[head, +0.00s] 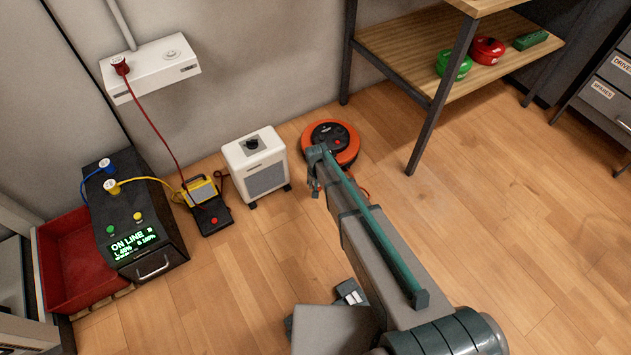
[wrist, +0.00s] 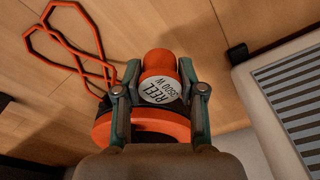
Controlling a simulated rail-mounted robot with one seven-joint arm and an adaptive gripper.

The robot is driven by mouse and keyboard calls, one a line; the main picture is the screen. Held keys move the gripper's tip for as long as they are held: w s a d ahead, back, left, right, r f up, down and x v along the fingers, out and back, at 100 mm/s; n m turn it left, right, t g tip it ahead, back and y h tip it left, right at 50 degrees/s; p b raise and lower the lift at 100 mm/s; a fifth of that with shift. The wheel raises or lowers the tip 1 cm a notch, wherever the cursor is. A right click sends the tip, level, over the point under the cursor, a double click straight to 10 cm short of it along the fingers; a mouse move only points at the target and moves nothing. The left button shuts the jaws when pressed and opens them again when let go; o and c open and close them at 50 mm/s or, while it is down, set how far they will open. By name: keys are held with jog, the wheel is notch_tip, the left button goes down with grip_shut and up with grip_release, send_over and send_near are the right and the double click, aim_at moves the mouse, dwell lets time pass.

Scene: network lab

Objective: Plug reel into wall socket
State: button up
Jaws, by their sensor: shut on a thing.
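The orange cable reel (head: 350,157) lies on the floor by the wall, partly behind my arm in the head view. My gripper (wrist: 159,72) is shut on the reel's orange plug (wrist: 160,64), whose round pale label reads "REEL" and a wattage. The plug is held between both fingers, above or beside the reel's orange rim (wrist: 160,131). The reel's orange cable (wrist: 62,48) loops loosely to the left in the wrist view. The white wall socket box (head: 165,70) is on the wall at upper left, with a red plug (head: 120,65) in its left end.
A white heater (head: 255,168) stands left of the reel. A yellow-and-black device (head: 205,205) and a black power unit (head: 135,220) with blue and yellow plugs stand further left. A wooden shelf (head: 415,55) is at upper right. The floor at right is clear.

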jog(key=s+d+r+p, duration=0.3)
jog(key=s+r, duration=0.3)
jog(key=s, duration=0.4)
jog(key=shift+s, duration=0.15)
jog(key=shift+r, duration=0.1)
